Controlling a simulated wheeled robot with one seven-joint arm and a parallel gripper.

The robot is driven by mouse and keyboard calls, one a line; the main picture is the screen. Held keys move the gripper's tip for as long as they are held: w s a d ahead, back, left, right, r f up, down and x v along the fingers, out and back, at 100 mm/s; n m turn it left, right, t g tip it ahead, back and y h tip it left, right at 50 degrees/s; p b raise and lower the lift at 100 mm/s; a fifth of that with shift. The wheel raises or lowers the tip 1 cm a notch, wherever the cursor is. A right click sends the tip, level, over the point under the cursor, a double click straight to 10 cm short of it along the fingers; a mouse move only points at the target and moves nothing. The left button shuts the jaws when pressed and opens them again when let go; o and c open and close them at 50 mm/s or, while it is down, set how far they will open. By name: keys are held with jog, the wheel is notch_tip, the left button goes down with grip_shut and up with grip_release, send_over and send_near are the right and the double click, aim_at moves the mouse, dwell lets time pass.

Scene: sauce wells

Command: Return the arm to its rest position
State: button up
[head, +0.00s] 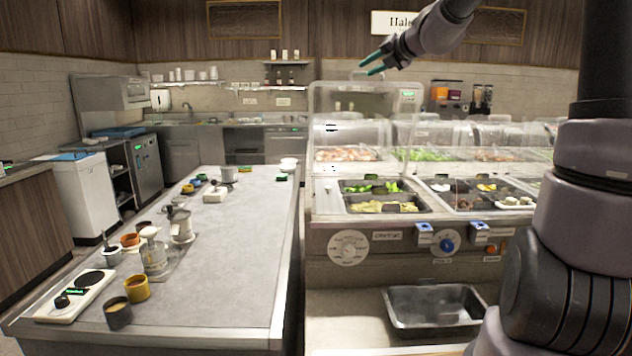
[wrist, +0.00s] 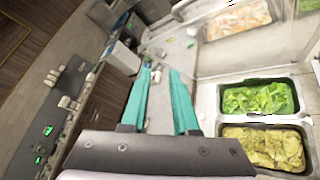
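My gripper (head: 372,64) is raised high in the head view, above the glass guard of the food counter and well clear of every surface. Its two teal fingers (wrist: 163,100) point away from the camera in the wrist view. They stand apart with nothing between them, so it is open and empty. My arm comes in from the right side of the head view.
The food counter has a clear guard (head: 365,115), wells of greens (wrist: 258,98) and yellowish food (wrist: 262,147). An empty metal pan (head: 435,308) sits below. The air around my gripper is free.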

jog(key=s+a+f+n+g+h, duration=0.1)
jog(key=s+f+n+g, duration=0.1)
jog(key=s+n, duration=0.8)
jog(key=s+f+n+g+h, duration=0.1)
jog(key=s+f+n+g, duration=0.15)
jog(key=s+n, duration=0.75)
jog(key=s+d+f+n+h, duration=0.1)
jog(key=s+d+f+n, duration=0.2)
jog(key=s+n, duration=0.4)
jog(key=s+d+f+n+h, duration=0.2)
jog(key=s+d+f+n, duration=0.2)
jog(key=s+n, duration=0.4)
jog(key=shift+s+d+f+g, duration=0.2)
jog(key=shift+s+d+g, duration=0.25)
jog(key=shift+s+d, duration=0.3)
